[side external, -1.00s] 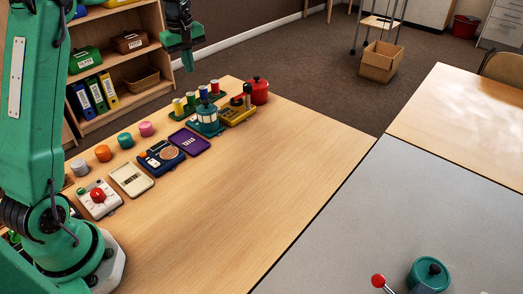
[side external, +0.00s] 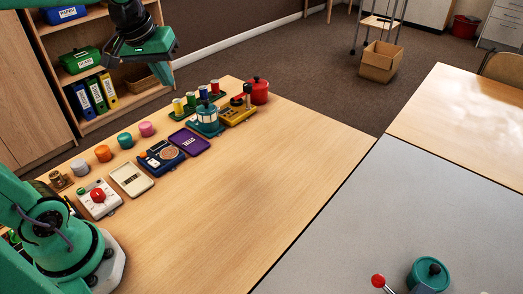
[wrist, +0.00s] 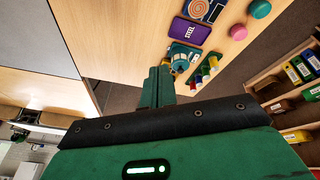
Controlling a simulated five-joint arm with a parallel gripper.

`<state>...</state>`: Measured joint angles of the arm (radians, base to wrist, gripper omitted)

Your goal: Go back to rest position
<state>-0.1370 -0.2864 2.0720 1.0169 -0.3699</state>
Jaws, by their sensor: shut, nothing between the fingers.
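My gripper (side external: 165,74) is green and black and hangs in the air at the upper left of the side view, with the shelf behind it in the picture. It is shut and holds nothing. In the wrist view its green fingers (wrist: 157,86) are together at the middle. My arm reaches across the top left corner of the side view, partly out of frame. The fingers are apart from every object on the table.
The wooden table (side external: 260,190) carries a purple STEEL tray (side external: 190,141), several coloured round pieces, a red pot (side external: 258,92) and a red-button box (side external: 98,198) along its left side. A bookshelf (side external: 110,113) stands behind. The table's middle is clear.

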